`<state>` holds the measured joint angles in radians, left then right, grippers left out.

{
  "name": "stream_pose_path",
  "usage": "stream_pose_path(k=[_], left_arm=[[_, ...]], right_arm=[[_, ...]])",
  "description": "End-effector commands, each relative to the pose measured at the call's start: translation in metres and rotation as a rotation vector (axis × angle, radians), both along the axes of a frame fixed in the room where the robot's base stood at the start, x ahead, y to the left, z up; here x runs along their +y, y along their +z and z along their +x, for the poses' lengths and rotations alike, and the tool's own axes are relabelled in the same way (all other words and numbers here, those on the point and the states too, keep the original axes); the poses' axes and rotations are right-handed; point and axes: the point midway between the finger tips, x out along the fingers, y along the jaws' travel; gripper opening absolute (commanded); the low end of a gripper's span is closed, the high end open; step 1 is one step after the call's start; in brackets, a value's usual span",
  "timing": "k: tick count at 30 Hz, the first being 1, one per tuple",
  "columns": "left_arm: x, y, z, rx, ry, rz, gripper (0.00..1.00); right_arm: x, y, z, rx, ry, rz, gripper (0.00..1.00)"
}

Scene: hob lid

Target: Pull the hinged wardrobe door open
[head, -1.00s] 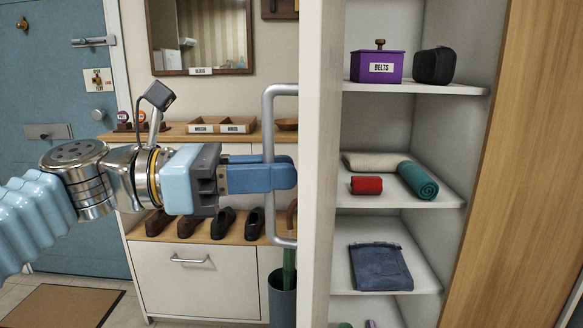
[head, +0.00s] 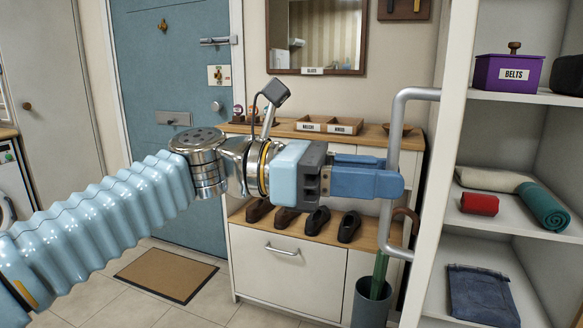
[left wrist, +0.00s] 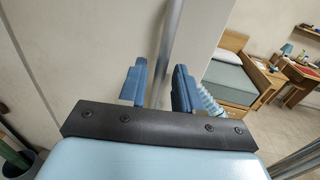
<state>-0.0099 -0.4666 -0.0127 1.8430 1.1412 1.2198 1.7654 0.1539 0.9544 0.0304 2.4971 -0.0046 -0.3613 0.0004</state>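The wardrobe door (head: 445,110) stands swung out, seen nearly edge-on beside the open shelves. Its grey bar handle (head: 413,94) is on the door's left face; it also shows in the left wrist view (left wrist: 172,35). My left gripper (head: 385,180) is around the upright part of the handle, with the bar between its blue fingers and the tips just past it. In the left wrist view the fingers (left wrist: 160,85) sit close on either side of the bar. My right gripper is in neither view.
The wardrobe shelves (head: 500,185) hold a purple belts box (head: 507,73), rolled cloths and folded jeans. Open floor with a brown mat (head: 165,275) lies left.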

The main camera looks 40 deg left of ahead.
Motion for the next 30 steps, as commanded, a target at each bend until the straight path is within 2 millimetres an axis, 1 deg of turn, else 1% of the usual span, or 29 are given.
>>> stream_pose_path(k=[3,9,12,15,20,30], left_arm=[[0.026,0.000,-0.012,-0.004,0.005,-0.001,0.33],[0.071,0.001,-0.032,-0.003,0.004,-0.002,0.33],[0.088,0.000,-0.040,-0.003,0.005,-0.001,0.33],[0.100,0.000,-0.045,-0.001,0.003,0.000,0.33],[0.108,0.000,-0.049,-0.001,0.003,0.000,0.33],[0.108,0.000,-0.049,-0.001,0.002,0.000,0.33]], right_arm=[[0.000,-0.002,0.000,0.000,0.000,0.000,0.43],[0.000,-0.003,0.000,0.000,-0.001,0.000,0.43],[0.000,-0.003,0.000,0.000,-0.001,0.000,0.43],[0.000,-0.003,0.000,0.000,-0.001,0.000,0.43],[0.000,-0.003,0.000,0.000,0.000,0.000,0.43],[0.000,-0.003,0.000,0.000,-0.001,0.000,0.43]])
